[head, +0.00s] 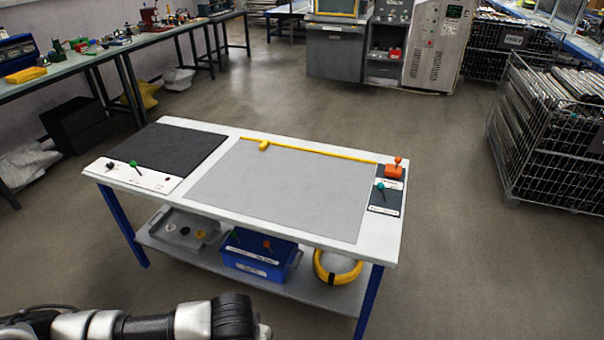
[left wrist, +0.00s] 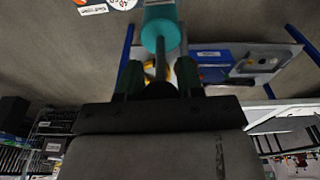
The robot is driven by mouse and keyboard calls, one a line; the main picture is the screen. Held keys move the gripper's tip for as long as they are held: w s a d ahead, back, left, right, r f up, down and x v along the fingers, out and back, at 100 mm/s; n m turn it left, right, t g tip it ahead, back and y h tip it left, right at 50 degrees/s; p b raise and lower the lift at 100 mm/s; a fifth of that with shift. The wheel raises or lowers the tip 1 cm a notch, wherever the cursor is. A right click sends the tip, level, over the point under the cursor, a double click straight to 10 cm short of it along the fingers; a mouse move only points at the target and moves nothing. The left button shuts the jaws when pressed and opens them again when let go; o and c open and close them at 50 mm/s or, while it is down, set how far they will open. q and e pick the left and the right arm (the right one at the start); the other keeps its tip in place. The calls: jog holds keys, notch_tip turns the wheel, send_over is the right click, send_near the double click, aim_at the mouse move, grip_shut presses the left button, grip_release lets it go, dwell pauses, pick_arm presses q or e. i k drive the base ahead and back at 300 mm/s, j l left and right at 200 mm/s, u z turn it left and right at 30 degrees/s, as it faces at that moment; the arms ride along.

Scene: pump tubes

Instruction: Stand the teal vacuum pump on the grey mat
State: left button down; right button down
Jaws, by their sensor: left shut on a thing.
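The grey mat (head: 285,190) lies flat and bare in the middle of the white table in the head view. The teal vacuum pump (left wrist: 161,32) shows in the left wrist view as a teal cylinder with a dark shaft. My left gripper (left wrist: 160,82) is shut on the pump's dark shaft, with a finger on each side. The teal body extends beyond the fingertips, and its far end is cut off by the picture edge. In the head view only my left arm shows at the bottom left; the pump is not seen there. My right gripper is not in view.
A dark mat (head: 175,147) lies at the table's left. A yellow strip (head: 310,150) runs along the back edge. An orange thing (head: 394,170) and a dark labelled pad (head: 385,197) are at the right. A blue bin (head: 258,255) and yellow coil (head: 337,278) sit below.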

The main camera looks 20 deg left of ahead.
aim_at(288, 187)
jog(key=i+j, duration=0.1)
jog(key=j, duration=0.4)
jog(key=i+j, duration=0.15)
jog(key=j, duration=0.35)
jog(key=i+j+z, duration=0.1)
jog(key=j, duration=0.4)
jog(key=i+j, duration=0.15)
jog(key=j, duration=0.35)
